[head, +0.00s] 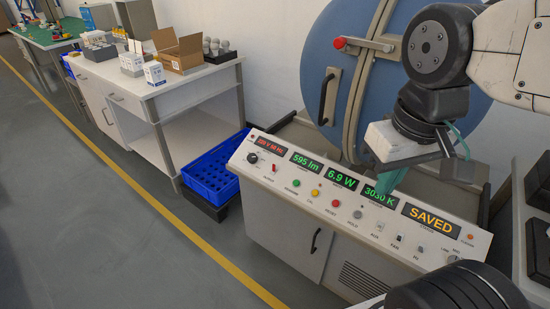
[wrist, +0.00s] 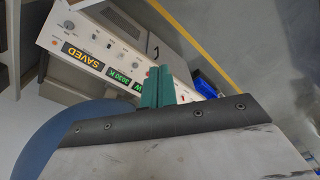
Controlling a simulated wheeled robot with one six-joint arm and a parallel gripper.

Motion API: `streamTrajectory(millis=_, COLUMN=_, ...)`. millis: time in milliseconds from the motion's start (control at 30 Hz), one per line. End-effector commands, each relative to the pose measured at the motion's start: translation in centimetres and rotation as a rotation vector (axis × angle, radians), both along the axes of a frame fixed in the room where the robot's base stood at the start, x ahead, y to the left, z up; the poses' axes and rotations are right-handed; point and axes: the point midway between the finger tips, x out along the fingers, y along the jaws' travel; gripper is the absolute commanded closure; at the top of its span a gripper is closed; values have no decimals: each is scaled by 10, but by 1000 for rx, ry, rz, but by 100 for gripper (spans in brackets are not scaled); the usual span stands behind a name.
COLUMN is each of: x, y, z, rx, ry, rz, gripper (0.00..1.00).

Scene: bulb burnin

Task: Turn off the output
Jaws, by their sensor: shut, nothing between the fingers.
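The sloped control console (head: 330,222) stands below the big round blue door. A small red-tipped toggle (head: 274,168), with a label that seems to read OUTPUT, is near its left end, beside a black rotary knob (head: 252,158). I cannot tell which way the toggle is set. The displays are lit: a red mains readout (head: 272,147), 595 lm, 6.9 W, 3030 K and an amber SAVED (head: 430,219). My gripper (head: 388,182) has its teal fingers shut and empty above the console's right half. The teal fingertips (wrist: 157,85) also show in the wrist view.
The blue door (head: 355,50) with its black handle rises behind the console. A blue crate (head: 215,168) stands at the console's left. A white table (head: 165,85) holds boxes and bulbs. The grey floor in front is clear.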

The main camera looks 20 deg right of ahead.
Motion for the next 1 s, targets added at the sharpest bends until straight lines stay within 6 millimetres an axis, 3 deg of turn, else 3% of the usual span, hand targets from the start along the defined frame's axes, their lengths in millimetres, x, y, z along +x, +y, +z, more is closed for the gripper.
streamTrajectory(millis=167, x=10, y=2, z=-7, rx=-3, ry=58, rz=13, gripper=100)
streamTrajectory(millis=367, x=57, y=5, z=-23, rx=-32, ry=180, rz=14, gripper=100)
streamTrajectory(millis=667, x=170, y=11, z=-67, rx=-116, ry=261, rz=-91, gripper=100)
streamTrajectory(millis=1000, x=315, y=28, z=-166, rx=-208, ry=190, rz=-350, gripper=100)
